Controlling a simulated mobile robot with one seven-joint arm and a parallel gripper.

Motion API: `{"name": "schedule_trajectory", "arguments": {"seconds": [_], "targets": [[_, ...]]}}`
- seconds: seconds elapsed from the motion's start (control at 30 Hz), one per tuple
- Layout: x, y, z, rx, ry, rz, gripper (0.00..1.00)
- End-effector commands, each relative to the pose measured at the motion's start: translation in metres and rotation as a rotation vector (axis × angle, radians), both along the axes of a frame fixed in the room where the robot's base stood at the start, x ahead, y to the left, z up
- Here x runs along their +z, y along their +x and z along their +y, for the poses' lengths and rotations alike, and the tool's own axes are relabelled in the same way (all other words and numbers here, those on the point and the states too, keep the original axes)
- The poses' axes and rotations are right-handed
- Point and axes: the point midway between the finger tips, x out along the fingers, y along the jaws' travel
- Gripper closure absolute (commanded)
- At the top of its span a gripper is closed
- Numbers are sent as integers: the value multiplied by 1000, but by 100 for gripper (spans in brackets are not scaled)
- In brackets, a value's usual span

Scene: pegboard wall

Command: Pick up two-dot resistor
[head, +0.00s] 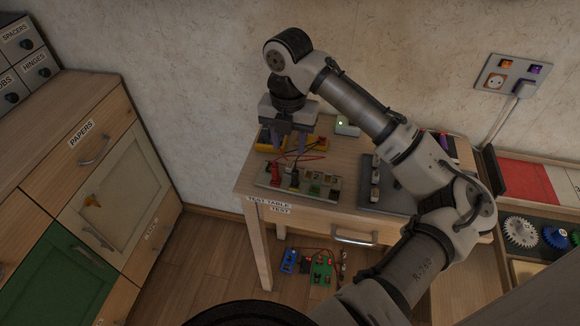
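My gripper (290,146) points down over the back left of the test table (245,186). Its two fingers are apart, and I see nothing held between them. Below and in front of it is a grey board strip (266,183) with red, black and green parts and red wires. A yellow-edged item (322,144) and another yellow-edged item (263,139) sit near the fingers, partly hidden by the gripper. I cannot make out dots on any part, so I cannot tell which is the two-dot resistor.
A dark grey panel (380,200) lies right of the strip, partly behind my arm. A white box with a green light (346,128) stands at the back. Blue (288,262) and green (321,270) parts lie under the table. Drawers (93,150) stand left; gears (520,232) right.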

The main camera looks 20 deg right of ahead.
Motion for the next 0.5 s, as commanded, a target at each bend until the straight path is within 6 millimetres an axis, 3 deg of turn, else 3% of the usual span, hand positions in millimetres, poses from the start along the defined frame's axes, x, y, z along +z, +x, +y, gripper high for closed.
{"name": "schedule_trajectory", "arguments": {"seconds": [0.17,0.5], "targets": [[-10,-1,-1,0,1,1,60],[-54,-2,-2,0,1,1,60]]}}
